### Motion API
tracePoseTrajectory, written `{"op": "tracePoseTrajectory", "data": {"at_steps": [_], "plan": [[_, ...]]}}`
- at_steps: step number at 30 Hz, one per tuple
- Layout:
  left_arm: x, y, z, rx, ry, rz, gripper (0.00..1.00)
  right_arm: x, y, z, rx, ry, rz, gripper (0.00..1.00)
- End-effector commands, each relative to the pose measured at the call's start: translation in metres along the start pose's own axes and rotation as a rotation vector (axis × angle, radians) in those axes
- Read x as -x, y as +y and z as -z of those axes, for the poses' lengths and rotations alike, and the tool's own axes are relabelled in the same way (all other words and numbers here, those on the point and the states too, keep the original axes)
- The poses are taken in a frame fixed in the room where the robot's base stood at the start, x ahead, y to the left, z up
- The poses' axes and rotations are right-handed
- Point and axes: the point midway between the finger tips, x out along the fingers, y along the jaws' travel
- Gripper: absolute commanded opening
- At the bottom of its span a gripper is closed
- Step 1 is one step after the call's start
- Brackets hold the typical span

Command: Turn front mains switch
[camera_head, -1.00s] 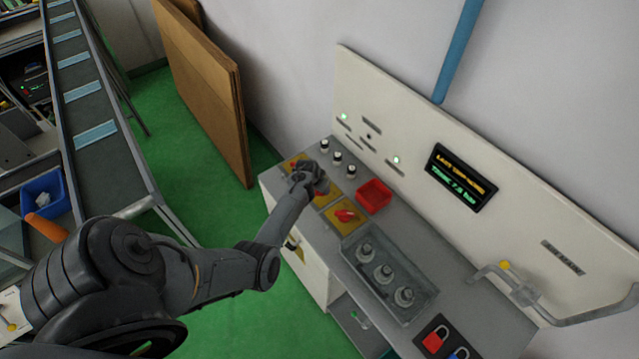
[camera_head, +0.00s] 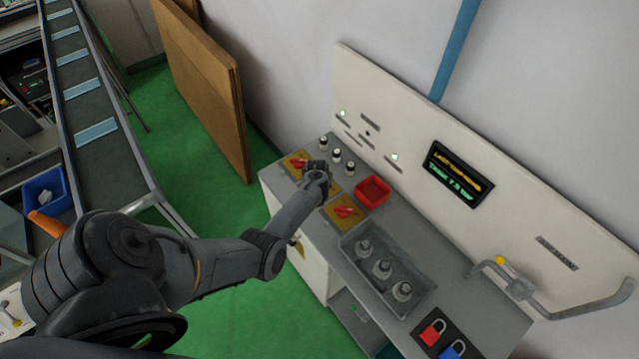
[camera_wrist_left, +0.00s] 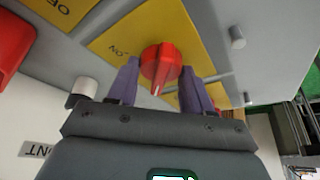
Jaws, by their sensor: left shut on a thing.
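Yellow plates with red rotary switches lie along the left part of the grey counter. The far-left switch (camera_head: 297,163) and the right-hand switch (camera_head: 345,212) show clear. My left gripper (camera_head: 317,180) is over the plate between them and hides most of it. In the left wrist view, a red switch knob (camera_wrist_left: 161,66) with a white pointer line stands between the purple fingers of my left gripper (camera_wrist_left: 160,85), which is shut on it. The yellow plate (camera_wrist_left: 138,22) under it reads "ON" left of the knob. My right gripper is not in view.
A clear-sided bin (camera_head: 385,277) holds several grey parts. Padlocks (camera_head: 432,333) lie near the front. A white back panel (camera_head: 400,130) carries a display (camera_head: 459,175).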

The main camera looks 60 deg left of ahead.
Motion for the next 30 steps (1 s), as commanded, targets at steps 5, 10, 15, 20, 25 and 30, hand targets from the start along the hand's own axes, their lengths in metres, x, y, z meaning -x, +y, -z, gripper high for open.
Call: {"op": "tracePoseTrajectory", "data": {"at_steps": [5,10,15,20,25,30], "plan": [[-0.001,-0.001,-0.001,0.002,-0.001,0.001,0.19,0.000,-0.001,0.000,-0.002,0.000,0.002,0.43],[-0.001,-0.001,-0.001,0.001,-0.001,0.001,0.67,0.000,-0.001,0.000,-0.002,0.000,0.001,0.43],[-0.001,0.000,-0.001,0.001,-0.001,0.000,0.74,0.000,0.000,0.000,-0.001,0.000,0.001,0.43],[0.000,0.000,0.000,0.000,0.000,0.000,0.74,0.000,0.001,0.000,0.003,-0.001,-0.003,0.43],[0.008,0.000,0.000,0.000,0.001,0.001,0.74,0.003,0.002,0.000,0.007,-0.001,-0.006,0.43],[0.028,-0.001,0.000,0.000,0.001,0.000,0.74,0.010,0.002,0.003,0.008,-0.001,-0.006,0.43]]}}
